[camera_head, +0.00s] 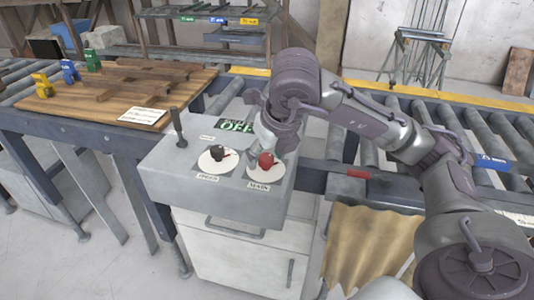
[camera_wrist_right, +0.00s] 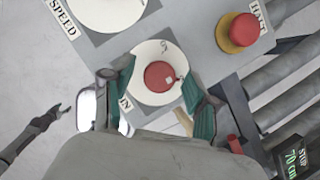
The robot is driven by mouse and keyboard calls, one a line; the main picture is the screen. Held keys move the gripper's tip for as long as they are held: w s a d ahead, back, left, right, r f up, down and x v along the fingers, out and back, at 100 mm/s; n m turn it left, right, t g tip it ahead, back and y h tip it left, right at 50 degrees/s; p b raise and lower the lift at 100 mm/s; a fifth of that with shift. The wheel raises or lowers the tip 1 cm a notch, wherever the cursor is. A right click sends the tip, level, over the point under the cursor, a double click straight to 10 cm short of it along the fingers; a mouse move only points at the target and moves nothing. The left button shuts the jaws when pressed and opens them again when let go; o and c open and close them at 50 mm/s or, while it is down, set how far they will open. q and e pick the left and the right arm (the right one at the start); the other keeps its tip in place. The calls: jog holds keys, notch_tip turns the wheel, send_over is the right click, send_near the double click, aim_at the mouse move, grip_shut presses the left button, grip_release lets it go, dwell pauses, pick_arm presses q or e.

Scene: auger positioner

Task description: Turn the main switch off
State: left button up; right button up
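The main switch is a red knob (camera_head: 266,160) on a white round dial labelled MAIN, at the right of the grey console's top. In the right wrist view the red knob (camera_wrist_right: 159,75) sits in the middle of its white dial. My right gripper (camera_head: 270,142) is over this dial. In its wrist view the teal-padded fingers (camera_wrist_right: 160,92) stand apart on either side of the knob, with visible gaps, so it is open and empty. The MAIN label is partly covered.
A black SPEED knob (camera_head: 217,152) sits left of the main switch. A dark upright lever (camera_head: 178,127) stands at the console's left. A red HALT button (camera_wrist_right: 242,30) on a yellow base is nearby. Roller conveyors lie beyond.

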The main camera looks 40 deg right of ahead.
jog(key=shift+s+r, duration=0.1)
jog(key=shift+r, duration=0.1)
jog(key=v, duration=1.1)
jog(key=shift+r, duration=0.3)
jog(key=shift+s+f, duration=0.1)
